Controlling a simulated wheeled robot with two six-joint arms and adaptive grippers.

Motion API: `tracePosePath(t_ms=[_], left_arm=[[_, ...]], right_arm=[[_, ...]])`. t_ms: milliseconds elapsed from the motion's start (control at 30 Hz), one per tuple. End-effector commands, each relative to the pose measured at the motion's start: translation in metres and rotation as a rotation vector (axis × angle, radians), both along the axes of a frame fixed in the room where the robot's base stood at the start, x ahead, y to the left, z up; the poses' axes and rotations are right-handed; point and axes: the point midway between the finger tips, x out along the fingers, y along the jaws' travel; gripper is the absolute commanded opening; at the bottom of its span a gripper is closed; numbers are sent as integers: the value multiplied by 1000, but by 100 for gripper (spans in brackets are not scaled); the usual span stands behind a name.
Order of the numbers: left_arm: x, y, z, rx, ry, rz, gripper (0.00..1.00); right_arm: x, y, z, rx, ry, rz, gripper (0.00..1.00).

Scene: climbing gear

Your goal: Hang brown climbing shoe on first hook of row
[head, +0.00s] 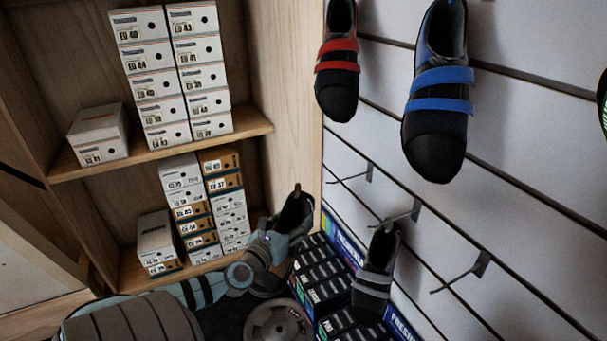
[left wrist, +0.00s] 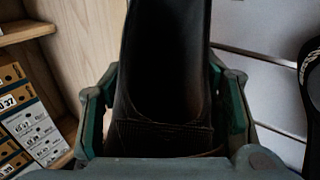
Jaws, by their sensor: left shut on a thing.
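My left gripper (head: 277,236) is shut on a dark climbing shoe (head: 294,217), taken as the brown one, though its colour looks almost black here. The shoe is held upright with its heel loop at the top, left of the slatted wall. In the left wrist view the shoe (left wrist: 165,75) stands between both fingers, its opening facing the camera. An empty hook (head: 352,178) at the left of the lower row sticks out of the wall, to the right of the shoe and apart from it. My right gripper is out of view.
A grey-strapped shoe (head: 374,278) hangs from the middle hook (head: 408,214). The right hook (head: 463,272) is empty. Red-strapped (head: 338,70) and blue-strapped (head: 436,100) shoes hang above. Dark stacked boxes (head: 318,280) stand below; shelves with shoeboxes (head: 158,85) are at left.

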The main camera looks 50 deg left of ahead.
Motion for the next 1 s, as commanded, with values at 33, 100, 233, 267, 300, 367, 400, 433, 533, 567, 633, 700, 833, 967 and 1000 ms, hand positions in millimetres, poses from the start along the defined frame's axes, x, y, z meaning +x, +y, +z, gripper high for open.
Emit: tracePosePath(t_ms=[33,100,233,267,300,367,400,433,533,567,633,700,833,967,1000], left_arm=[[5,-2,2,-1,-4,-2,0],[13,-6,2,-4,-5,-5,0],[25,-11,2,-4,-7,-9,0],[27,-11,2,-3,-5,-8,0],[30,-12,2,-3,-4,-7,0],[35,-13,2,-3,-5,-6,0],[38,-14,2,-4,-5,-6,0],[41,-15,2,-4,-5,-7,0],[49,-17,1,-3,-4,-5,0],[51,-17,1,-2,-4,-6,0],[57,-19,1,-2,-4,-5,0],[63,-21,1,-3,-5,-5,0],[73,-24,1,-3,-4,-5,0],[84,-27,1,-4,-4,-5,0],[88,-28,1,-2,-4,-6,0]], right_arm=[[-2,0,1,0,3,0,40],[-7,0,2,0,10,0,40],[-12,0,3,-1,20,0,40],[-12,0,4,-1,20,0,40],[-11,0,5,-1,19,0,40],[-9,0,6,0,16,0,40],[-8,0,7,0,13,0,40],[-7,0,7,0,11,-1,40],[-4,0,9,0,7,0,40],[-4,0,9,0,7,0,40],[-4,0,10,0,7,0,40],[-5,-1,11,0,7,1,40],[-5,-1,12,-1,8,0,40],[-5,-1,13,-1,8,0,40],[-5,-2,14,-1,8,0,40]])
